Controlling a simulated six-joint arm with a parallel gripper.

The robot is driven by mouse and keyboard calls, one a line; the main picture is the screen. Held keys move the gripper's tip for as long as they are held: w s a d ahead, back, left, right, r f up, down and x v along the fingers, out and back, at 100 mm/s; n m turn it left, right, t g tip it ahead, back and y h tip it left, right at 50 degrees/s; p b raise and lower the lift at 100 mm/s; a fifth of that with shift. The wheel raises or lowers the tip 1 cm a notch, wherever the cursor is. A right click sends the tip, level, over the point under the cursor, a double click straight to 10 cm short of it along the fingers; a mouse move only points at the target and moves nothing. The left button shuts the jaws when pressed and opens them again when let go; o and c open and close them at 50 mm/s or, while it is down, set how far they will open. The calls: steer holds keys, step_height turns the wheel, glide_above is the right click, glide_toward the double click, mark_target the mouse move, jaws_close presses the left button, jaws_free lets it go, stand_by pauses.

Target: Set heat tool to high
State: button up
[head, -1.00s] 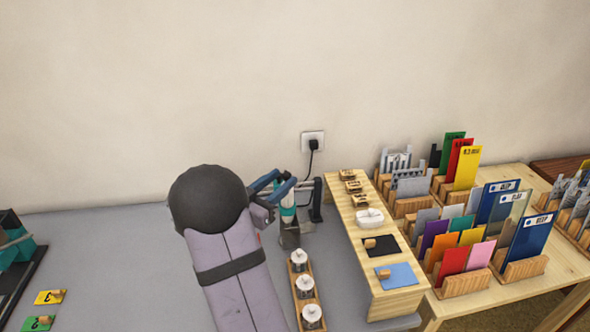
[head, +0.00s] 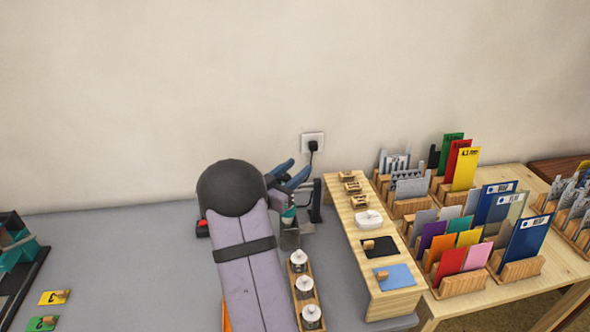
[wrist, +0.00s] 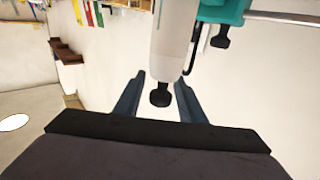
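The heat tool (head: 289,216) stands in a holder at the back of the grey table, teal and pale, partly hidden by my gripper in the head view. In the wrist view its whitish body (wrist: 173,40) comes down from the top, with a black knob (wrist: 159,96) at its end. My gripper (head: 298,171) is open beside the tool's upper part. In the wrist view its two blue fingers (wrist: 159,92) stand either side of the black knob, with a gap on both sides. I cannot read the setting.
A wooden rack with several silver-topped jars (head: 304,287) stands in front of the tool. A wooden shelf (head: 402,304) with stamps and pads is to the right. A black plug (head: 313,146) is in the wall socket. A red item (head: 202,229) lies left of my arm.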

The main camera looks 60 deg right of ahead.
jaws_close()
steer(key=shift+r+p, duration=1.1)
steer(key=shift+r, duration=0.7)
jaws_free()
